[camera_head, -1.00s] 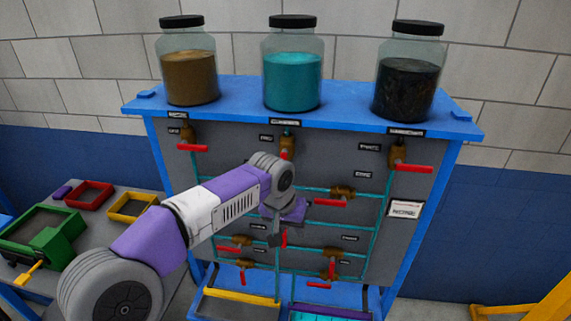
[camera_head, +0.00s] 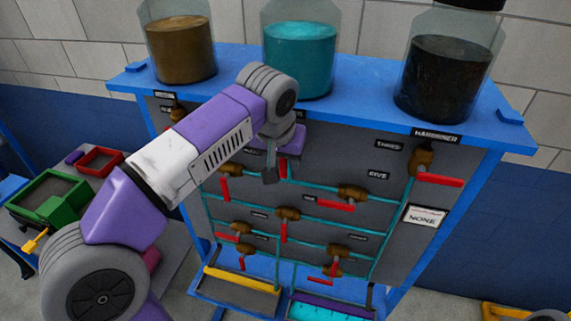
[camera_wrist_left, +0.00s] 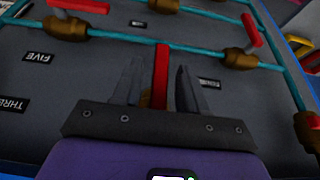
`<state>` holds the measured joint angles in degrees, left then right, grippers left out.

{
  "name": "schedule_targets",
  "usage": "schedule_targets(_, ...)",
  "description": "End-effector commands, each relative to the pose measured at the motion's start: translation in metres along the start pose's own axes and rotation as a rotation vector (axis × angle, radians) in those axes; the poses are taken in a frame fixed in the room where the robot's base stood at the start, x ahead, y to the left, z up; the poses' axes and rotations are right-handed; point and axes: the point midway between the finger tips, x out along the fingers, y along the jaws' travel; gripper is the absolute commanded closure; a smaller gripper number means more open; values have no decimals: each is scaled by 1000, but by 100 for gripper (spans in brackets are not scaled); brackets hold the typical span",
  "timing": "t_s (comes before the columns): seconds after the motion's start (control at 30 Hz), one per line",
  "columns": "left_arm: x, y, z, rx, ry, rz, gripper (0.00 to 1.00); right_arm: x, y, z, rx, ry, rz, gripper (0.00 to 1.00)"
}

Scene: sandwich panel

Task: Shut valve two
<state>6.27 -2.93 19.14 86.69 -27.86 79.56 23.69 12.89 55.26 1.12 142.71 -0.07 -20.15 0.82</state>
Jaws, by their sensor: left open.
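The valve under the teal jar (camera_head: 302,62), which I take to be valve two, is mostly behind my left arm in the head view. Its label is hidden there. Its red handle (camera_head: 283,168) hangs down along the panel. In the left wrist view the red handle (camera_wrist_left: 161,72) stands upright in the picture, with brass (camera_wrist_left: 147,98) low beside it. My left gripper (camera_head: 270,172) is at this valve. In the wrist view its open fingers (camera_wrist_left: 156,88) are on either side of the handle; I cannot tell whether they touch it. My right gripper is not in view.
Valve three's handle (camera_head: 438,180) and valve five's handle (camera_head: 337,207) lie level to the right. More red-handled valves and teal pipes fill the panel (camera_head: 390,165) below. A blue shelf edge (camera_head: 350,113) overhangs above. Trays (camera_head: 240,292) sit below.

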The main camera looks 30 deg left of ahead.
Motion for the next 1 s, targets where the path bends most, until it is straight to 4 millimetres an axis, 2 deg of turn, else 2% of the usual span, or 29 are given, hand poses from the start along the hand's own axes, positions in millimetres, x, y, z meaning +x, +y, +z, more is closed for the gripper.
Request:
schedule_targets(0.1, 15, 0, 0, 0, 0, 0, 57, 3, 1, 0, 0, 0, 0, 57)
schedule_targets(0.2, 20, 0, 0, -1, 1, 0, 57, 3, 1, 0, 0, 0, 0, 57)
schedule_targets(0.47, 22, 0, 0, 0, 1, 0, 57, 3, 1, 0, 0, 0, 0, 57)
schedule_targets(0.53, 22, 0, 0, 0, 1, 0, 64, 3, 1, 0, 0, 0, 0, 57)
schedule_targets(0.77, 22, 0, 0, 0, 1, 1, 99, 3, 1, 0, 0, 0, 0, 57)
schedule_targets(1.0, 22, 0, 0, 0, 1, 1, 100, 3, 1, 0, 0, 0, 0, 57)
